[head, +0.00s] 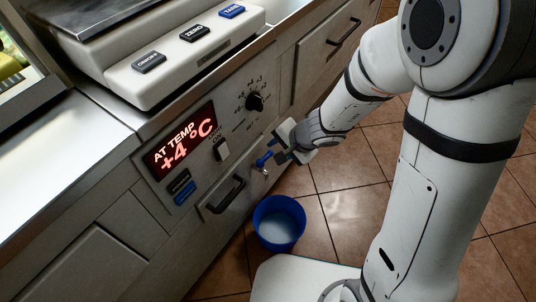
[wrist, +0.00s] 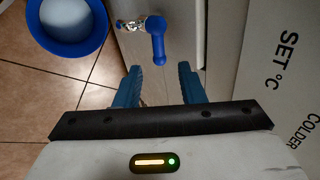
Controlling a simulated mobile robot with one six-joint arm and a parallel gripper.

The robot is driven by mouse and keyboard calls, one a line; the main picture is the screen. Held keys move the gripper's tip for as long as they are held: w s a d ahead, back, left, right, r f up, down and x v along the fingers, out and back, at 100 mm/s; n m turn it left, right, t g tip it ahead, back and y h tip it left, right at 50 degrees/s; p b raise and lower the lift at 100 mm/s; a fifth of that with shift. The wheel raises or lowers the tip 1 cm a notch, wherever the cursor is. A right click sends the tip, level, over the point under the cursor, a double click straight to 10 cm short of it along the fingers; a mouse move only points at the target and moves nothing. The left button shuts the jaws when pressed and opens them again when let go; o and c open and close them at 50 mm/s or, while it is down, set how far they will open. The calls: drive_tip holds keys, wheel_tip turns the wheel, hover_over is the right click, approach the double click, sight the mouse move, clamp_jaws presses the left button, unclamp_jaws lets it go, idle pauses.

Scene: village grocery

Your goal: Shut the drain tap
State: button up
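The drain tap (wrist: 130,25) is a small metal fitting on the front of the steel counter, with a blue lever handle (wrist: 156,40). In the wrist view the lever stands crosswise to the metal body and points toward my gripper. The tap's blue handle (head: 263,160) also shows in the head view, below the control panel. My gripper (wrist: 160,68) is open and empty. Its two blue fingers lie either side of the lever's line, with the lever's end just beyond the fingertips; I see no contact. In the head view my gripper (head: 281,152) is right beside the tap.
A blue bucket (head: 262,236) with pale liquid stands on the tiled floor below the tap.

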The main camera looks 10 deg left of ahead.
sight(269, 154)
drive_tip(key=b+x, duration=0.1)
drive_tip(key=x, duration=0.3)
drive_tip(key=shift+a+f, duration=0.1)
drive_tip(key=shift+f, duration=0.15)
drive_tip(key=shift+w, duration=0.1)
drive_tip(key=shift+c, duration=0.3)
clamp_jaws()
